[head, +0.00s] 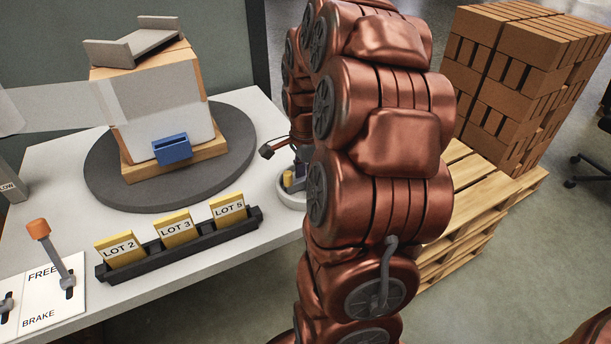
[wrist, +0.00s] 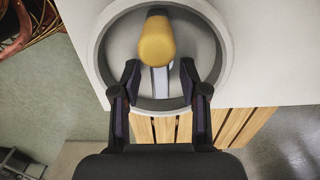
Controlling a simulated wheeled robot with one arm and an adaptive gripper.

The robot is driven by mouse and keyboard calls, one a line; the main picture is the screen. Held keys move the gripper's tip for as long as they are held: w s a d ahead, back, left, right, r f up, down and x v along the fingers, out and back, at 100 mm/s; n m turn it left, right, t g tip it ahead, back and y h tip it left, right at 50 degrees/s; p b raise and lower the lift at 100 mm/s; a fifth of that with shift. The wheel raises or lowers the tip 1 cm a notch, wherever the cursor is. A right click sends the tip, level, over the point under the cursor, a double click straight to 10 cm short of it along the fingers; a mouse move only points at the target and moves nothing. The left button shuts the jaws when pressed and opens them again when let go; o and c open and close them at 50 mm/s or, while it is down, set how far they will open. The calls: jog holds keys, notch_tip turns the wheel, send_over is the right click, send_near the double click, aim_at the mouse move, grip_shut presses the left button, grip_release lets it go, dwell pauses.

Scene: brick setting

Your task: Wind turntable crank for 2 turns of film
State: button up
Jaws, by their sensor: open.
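The crank's yellow knob (wrist: 157,40) and grey arm (wrist: 160,80) sit in a round recessed dish (wrist: 110,45) at the table edge in the wrist view. My gripper (wrist: 160,72) is open, its two fingers on either side of the crank arm, just below the knob; I cannot tell whether they touch it. In the head view the dish (head: 291,197) is partly hidden by my arm. The dark grey turntable (head: 105,180) carries a wrapped load (head: 165,115) on a wooden base. A film strip (head: 60,108) runs from the left onto the load.
A black rack (head: 185,245) holds yellow cards marked LOT 2, LOT 3 and LOT 5. A lever (head: 52,250) with an orange knob stands on the FREE/BRAKE plate (head: 45,300). A brick stack (head: 510,80) on a wooden pallet (head: 475,190) stands at right.

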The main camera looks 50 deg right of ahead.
grip_shut()
jog(key=shift+n, duration=0.3)
dwell(0.3)
